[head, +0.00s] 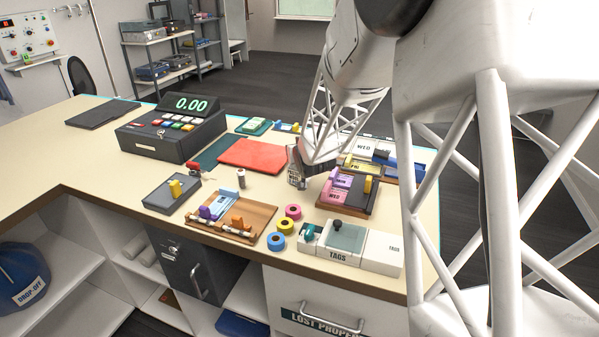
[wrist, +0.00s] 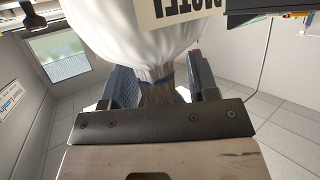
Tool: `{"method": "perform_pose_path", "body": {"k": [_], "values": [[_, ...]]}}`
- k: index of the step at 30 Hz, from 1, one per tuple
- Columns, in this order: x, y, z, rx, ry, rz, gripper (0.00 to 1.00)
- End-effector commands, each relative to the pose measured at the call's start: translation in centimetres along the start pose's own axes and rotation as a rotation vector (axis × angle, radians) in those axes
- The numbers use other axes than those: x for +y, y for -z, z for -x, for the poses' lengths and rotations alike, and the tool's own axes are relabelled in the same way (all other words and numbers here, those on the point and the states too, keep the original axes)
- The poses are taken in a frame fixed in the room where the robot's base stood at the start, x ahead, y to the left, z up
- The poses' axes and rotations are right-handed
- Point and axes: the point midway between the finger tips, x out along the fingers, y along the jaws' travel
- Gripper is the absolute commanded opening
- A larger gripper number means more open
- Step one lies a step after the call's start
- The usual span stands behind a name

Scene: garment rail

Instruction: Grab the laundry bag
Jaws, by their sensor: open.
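A white laundry bag (wrist: 140,35) fills the upper middle of the wrist view. It bears a cream label with dark printed letters, upside down and cut off by the frame's top edge. Its gathered neck (wrist: 158,88), with a blue band, lies between the two fingers of my gripper (wrist: 163,78). The gripper is open, with one finger on each side of the neck. I cannot tell whether either finger touches the cloth. I make out neither the bag nor my gripper's fingers in the head view.
In the head view, a counter (head: 108,178) carries a cash register (head: 172,131), a red folder (head: 252,154), a wooden tag tray (head: 262,216) and a white TAGS box (head: 381,252). A blue DROP-OFF container (head: 20,275) stands below at left. Dark floor lies beyond the counter.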

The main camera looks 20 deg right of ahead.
Motion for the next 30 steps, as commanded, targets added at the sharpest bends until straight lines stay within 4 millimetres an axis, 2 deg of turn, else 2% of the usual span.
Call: {"method": "perform_pose_path", "body": {"k": [5, 6, 16, 30], "values": [[0.0, 0.0, 0.01, 0.0, 0.0, 0.0, 0.54], [0.0, -0.01, 0.01, 0.0, 0.0, 0.0, 0.51], [0.01, 0.0, 0.01, 0.0, 0.0, 0.0, 0.0], [0.01, 0.29, 0.12, 0.001, 0.0, 0.0, 0.0]]}}
